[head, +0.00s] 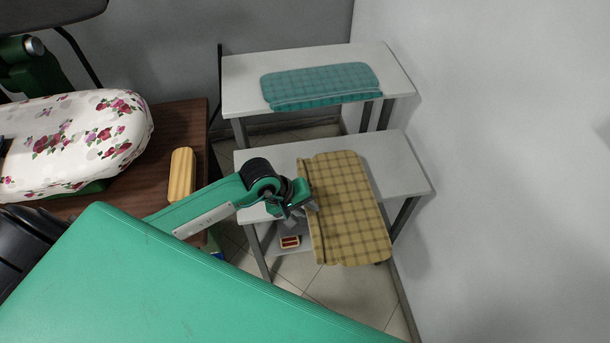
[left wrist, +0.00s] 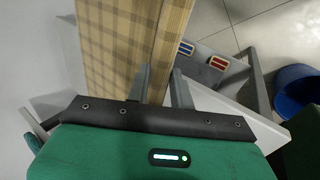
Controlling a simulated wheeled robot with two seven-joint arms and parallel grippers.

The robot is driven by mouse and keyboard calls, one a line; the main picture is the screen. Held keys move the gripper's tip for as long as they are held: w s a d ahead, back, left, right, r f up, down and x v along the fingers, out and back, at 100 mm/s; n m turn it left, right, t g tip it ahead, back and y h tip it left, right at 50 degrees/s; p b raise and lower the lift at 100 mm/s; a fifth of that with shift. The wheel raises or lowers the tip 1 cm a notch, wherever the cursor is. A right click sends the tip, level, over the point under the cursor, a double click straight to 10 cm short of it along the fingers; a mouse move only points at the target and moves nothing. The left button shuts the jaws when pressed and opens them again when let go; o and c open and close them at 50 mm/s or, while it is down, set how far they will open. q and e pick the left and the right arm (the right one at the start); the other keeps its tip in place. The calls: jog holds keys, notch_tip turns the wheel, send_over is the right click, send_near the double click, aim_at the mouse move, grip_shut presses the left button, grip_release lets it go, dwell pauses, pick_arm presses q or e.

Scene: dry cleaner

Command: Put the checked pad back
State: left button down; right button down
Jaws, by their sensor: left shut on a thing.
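The yellow-brown checked pad (head: 348,205) is a long folded board with a rounded end. It extends over the front grey shelf table (head: 275,160) and past its near edge. My left gripper (head: 306,204) is shut on the pad's left edge. In the left wrist view the two fingers (left wrist: 161,85) pinch that edge, and the checked pad (left wrist: 115,40) runs upward from them. Whether the pad touches the tabletop is hard to tell. A teal checked pad (head: 320,84) lies flat on the back grey table (head: 240,85). My right gripper is not in view.
A wooden table (head: 180,135) at left bears a floral ironing board (head: 75,140) and a yellow block (head: 182,175). A blue bin (left wrist: 297,92) stands on the floor. A wall bounds the right.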

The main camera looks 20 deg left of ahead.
aim_at(300, 174)
pick_arm(q)
jog(key=w+a+p, duration=0.1)
jog(key=w+a, duration=0.1)
jog(key=w, duration=0.1)
jog(key=w+a, duration=0.2)
jog(key=w, duration=0.1)
jog(key=w+a+p, duration=0.1)
jog(key=w+a, duration=0.1)
jog(key=w, duration=0.1)
jog(key=shift+w+a+p, duration=0.15)
jog(key=shift+w+p, duration=0.05)
jog(key=shift+p, duration=0.15)
jog(key=shift+w+a+f+p, duration=0.15)
jog(key=shift+f+p, duration=0.2)
jog(key=shift+f, duration=0.2)
jog(key=shift+w+f+p, duration=0.1)
jog(key=shift+f+p, duration=0.25)
jog(key=shift+f, duration=0.8)
